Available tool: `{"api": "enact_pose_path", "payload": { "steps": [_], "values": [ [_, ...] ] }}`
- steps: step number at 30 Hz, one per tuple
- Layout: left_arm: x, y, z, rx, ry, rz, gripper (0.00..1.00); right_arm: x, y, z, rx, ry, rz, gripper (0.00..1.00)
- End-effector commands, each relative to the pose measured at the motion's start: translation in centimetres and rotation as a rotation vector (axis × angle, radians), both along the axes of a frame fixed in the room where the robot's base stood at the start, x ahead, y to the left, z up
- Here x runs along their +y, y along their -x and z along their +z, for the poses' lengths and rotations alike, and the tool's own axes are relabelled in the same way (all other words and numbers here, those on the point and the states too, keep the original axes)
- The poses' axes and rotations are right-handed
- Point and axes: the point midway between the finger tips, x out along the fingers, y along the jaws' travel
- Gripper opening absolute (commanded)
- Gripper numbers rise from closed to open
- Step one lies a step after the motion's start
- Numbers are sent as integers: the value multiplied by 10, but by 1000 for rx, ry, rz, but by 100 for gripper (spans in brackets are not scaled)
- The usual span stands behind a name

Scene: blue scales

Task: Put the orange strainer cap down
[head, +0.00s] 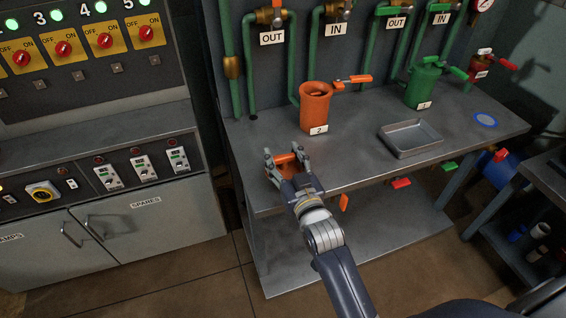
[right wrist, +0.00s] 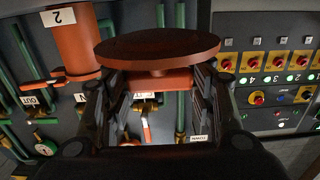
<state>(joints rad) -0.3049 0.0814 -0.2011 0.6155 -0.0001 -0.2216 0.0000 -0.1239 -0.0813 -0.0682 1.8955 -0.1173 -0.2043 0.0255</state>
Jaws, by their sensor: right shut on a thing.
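My right gripper (head: 284,160) is shut on the orange strainer cap (head: 286,168), at the left front part of the grey metal bench (head: 360,172). In the right wrist view the cap (right wrist: 157,47) is a round disc with a block under it, between the two fingers. I cannot tell whether the cap touches the bench. The orange strainer body (head: 316,108), labelled 2, stands upright behind and to the right of the gripper, with its top open. My left gripper is not in view.
A shallow grey metal tray (head: 410,151) lies right of the orange strainer. A green strainer (head: 422,88) and a blue ring mark (head: 485,120) are farther right. Green pipes (head: 248,70) rise at the back. A control cabinet (head: 80,160) stands left. The bench front between gripper and tray is bare.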

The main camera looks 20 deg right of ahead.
Motion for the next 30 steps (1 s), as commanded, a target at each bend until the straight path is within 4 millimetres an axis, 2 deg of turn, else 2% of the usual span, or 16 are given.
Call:
{"api": "enact_pose_path", "payload": {
  "steps": [1, 5, 13, 25, 26, 28, 30],
  "values": [
    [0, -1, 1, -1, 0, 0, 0, -1, -7, 2, -5, 0, 0, 11],
    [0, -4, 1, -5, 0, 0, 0, -1, -13, -1, -3, -1, 0, 11],
    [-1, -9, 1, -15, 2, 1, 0, -1, -13, -33, -2, -1, 0, 11],
    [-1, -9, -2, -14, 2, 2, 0, -1, -13, -38, -5, -1, 0, 11],
    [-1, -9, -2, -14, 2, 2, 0, -1, -12, -40, 0, -1, 0, 53],
    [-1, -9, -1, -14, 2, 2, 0, -1, -12, -40, 1, -1, 0, 69],
    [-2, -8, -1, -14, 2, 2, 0, -1, -12, -40, 1, -1, 0, 71]
  ]
}}
